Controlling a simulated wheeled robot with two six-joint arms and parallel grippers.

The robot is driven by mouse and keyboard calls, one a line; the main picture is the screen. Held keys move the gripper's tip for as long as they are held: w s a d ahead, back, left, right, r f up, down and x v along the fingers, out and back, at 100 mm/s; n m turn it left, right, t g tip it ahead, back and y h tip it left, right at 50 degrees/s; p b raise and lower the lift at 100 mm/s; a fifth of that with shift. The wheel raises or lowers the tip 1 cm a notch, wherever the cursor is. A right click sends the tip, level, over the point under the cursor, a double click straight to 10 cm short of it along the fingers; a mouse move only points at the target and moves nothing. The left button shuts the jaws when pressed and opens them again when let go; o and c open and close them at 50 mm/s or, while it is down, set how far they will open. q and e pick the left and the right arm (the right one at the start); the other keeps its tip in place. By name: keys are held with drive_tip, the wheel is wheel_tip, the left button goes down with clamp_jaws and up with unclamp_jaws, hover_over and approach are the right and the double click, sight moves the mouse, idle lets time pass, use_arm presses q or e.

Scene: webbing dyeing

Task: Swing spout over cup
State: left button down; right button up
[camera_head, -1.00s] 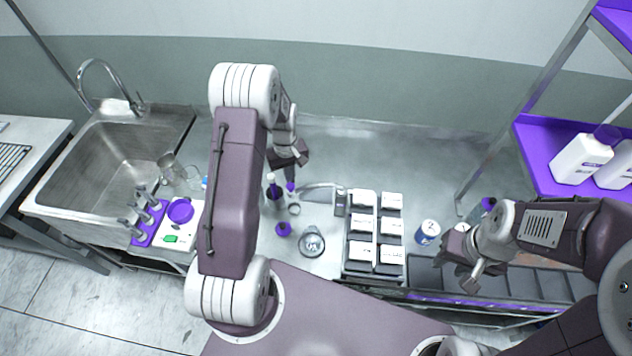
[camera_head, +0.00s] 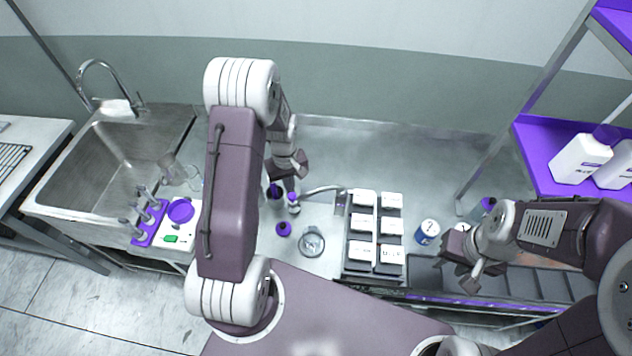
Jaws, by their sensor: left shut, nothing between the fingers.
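A thin metal spout (camera_head: 321,190) reaches left from the post beside the box rack. A small purple piece (camera_head: 293,196) shows at its left end. That end appears over or just behind a small pale cup (camera_head: 294,208), which it partly covers; the height gap cannot be told. My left gripper (camera_head: 289,182) is shut and empty, pointing down just behind the spout's end. Whether it touches the spout cannot be told. My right gripper (camera_head: 467,274) is off to the right, above the dark trays; its finger gap is unclear.
Small purple-topped containers (camera_head: 275,191) (camera_head: 283,229) and a round glass dish (camera_head: 311,242) stand near the cup. A rack of white boxes (camera_head: 376,277) and a labelled can (camera_head: 427,231) lie to the right. The sink (camera_head: 95,170) is at left. The back counter is clear.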

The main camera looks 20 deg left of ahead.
sight(291, 197)
use_arm(q)
drive_tip(key=shift+s+d, duration=0.15)
drive_tip(key=shift+s, duration=0.1)
drive_tip(key=shift+s+d, duration=0.65)
drive_tip(key=shift+s, duration=0.3)
drive_tip(key=shift+s+d, duration=0.8)
drive_tip(key=shift+s, duration=0.05)
